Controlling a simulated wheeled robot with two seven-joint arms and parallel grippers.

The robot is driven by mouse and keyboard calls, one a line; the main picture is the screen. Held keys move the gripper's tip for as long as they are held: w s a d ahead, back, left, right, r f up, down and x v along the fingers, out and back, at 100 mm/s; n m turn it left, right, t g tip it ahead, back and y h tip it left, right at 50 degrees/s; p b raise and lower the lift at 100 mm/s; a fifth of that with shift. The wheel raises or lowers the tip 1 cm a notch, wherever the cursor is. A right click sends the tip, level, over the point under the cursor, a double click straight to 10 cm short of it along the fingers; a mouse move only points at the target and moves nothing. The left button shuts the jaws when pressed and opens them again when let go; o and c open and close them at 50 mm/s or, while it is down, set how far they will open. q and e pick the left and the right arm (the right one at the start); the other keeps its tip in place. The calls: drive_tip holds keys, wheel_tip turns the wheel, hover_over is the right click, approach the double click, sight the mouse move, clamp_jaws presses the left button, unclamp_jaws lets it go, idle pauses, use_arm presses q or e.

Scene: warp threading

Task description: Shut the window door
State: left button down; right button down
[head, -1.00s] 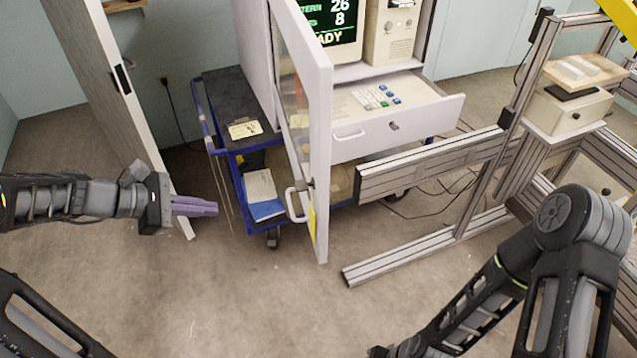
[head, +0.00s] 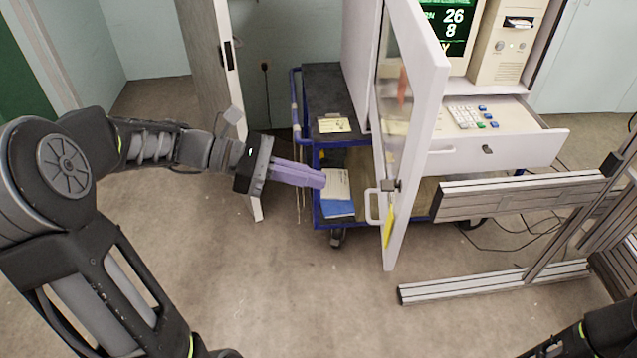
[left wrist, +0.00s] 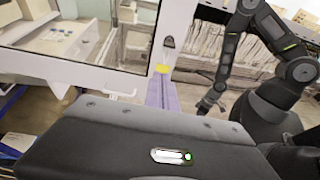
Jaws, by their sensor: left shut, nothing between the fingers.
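The window door (head: 417,150) is a white frame with a clear pane, standing open and swung out from the white cabinet toward me. Its white pull handle (head: 372,207) is on the left face near the bottom, with a yellow tag (head: 388,228) beside it. My left gripper (head: 318,180) has purple fingers, shut and empty, to the left of the handle and apart from it in the head view. In the left wrist view the fingers (left wrist: 161,92) point toward the door's frame (left wrist: 75,72). My right arm shows partly; its fingers cannot be made out.
A cabinet drawer (head: 500,152) with a keypad is pulled out, right of the door. A blue cart (head: 322,160) with papers stands behind my left fingers. A metal profile frame (head: 520,193) stands at right. A tall grey panel (head: 205,70) stands at left.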

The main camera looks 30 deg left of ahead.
use_arm(q)
drive_tip(key=d+f+b, duration=0.1)
drive_tip(key=d+b, duration=0.1)
drive_tip(key=b, duration=0.5)
approach(397, 196)
drive_tip(key=x, duration=0.5)
drive_tip(key=shift+w+d+f, duration=0.1)
drive_tip(key=shift+f, duration=0.25)
drive_tip(key=shift+w+d, duration=0.2)
drive_tip(key=shift+d, duration=0.35)
